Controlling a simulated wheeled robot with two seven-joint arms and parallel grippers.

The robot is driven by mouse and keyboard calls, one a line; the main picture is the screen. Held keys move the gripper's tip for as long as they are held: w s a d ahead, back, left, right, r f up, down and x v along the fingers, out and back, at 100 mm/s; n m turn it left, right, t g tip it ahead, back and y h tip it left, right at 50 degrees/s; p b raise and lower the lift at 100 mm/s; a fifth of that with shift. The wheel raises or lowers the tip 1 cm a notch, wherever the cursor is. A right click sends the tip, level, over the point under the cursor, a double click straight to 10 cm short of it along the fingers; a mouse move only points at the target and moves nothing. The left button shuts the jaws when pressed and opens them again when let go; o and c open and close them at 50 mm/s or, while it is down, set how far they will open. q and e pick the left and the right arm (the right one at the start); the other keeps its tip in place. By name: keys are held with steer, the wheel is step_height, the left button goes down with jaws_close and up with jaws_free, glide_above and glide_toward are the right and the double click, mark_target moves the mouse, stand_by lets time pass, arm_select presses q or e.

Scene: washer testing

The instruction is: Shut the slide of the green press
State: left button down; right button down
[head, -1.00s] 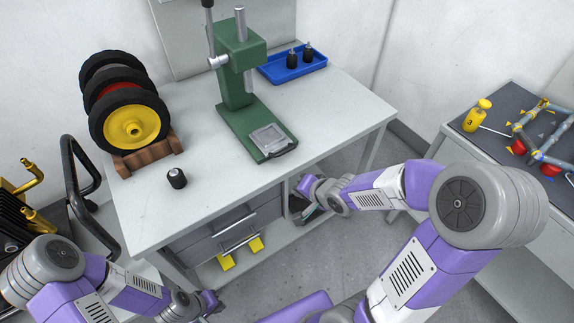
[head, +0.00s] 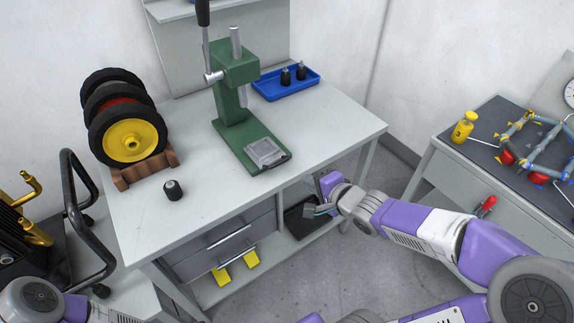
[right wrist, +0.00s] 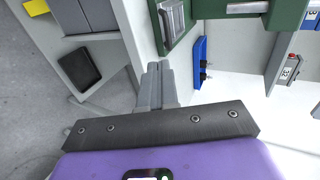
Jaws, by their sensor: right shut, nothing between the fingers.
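The green press (head: 237,95) stands on the white table with its base toward the table's front edge. Its grey slide (head: 267,152) sits at the front end of the base and sticks out a little past it. My right gripper (head: 322,209) is in front of the table's right front edge, below the tabletop and apart from the slide. In the right wrist view its fingers (right wrist: 156,88) are together and empty. My left gripper is out of view; only part of my left arm shows at bottom left.
A blue tray (head: 286,84) with black parts stands behind the press. A wheel rack (head: 146,172) and a small black part (head: 173,190) are to its left. The table's front edge and shelf lie close to my right gripper. A second table (head: 468,172) is at right.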

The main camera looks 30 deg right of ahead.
steer(key=r+p+x, duration=0.1)
steer(key=p+x, duration=0.3)
steer(key=x, duration=0.7)
steer(key=shift+w, duration=0.55)
steer(key=shift+f, duration=0.15)
